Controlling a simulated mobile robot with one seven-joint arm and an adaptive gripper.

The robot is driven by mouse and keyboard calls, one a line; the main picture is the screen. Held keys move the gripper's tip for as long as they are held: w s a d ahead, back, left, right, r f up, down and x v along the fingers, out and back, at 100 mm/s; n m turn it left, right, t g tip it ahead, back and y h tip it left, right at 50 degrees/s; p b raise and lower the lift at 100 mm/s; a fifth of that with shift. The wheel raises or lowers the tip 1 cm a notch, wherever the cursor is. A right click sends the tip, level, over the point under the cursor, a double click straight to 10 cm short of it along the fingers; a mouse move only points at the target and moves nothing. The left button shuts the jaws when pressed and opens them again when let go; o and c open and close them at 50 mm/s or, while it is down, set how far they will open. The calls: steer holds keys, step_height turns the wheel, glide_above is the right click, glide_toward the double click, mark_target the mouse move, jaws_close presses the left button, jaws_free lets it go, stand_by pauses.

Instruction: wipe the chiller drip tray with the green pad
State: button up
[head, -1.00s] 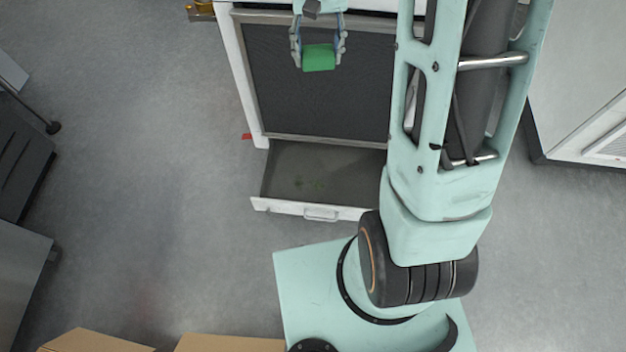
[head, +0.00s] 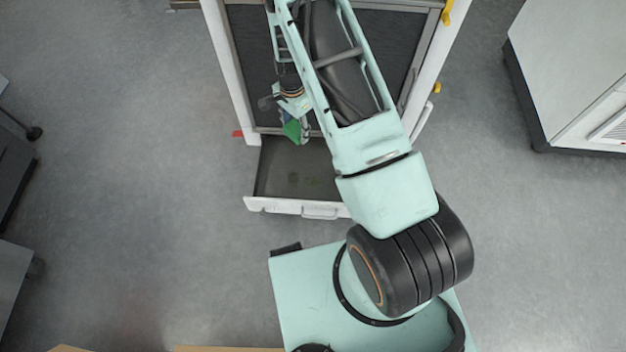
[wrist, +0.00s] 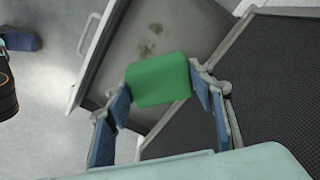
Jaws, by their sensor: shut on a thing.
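The green pad (head: 292,130) is held in my gripper (head: 297,133), which is shut on it; the wrist view shows the pad (wrist: 158,80) between the two blue fingers of my gripper (wrist: 160,88). The chiller drip tray (head: 265,175) is pulled out like a drawer below the chiller's dark mesh front (head: 250,70). Greenish smudges (head: 303,181) lie on the tray floor, and they also show in the wrist view (wrist: 148,40). The pad is over the back part of the tray; I cannot tell its height. My arm hides part of the chiller and the tray's right side.
The tray's white front wall has a handle (head: 320,212). A white cabinet (head: 570,70) stands at the right. Dark grey furniture (head: 12,170) stands at the left edge, and cardboard boxes (head: 230,349) show at the bottom. Grey floor is clear left of the chiller.

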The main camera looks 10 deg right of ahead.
steer(key=s+d+f+m+b, duration=0.2)
steer(key=s+f+m, duration=0.1)
steer(key=f, duration=0.8)
steer(key=s+d+f+m+b, duration=0.2)
steer(key=s+f+m, duration=0.15)
steer(key=f, duration=0.75)
steer(key=b, duration=0.4)
glide_above(313, 190)
steer(key=shift+n, duration=0.25)
steer(key=shift+s+f, duration=0.15)
steer(key=shift+f, duration=2.7)
steer(key=shift+f+b, duration=0.85)
steer(key=shift+f, duration=0.2)
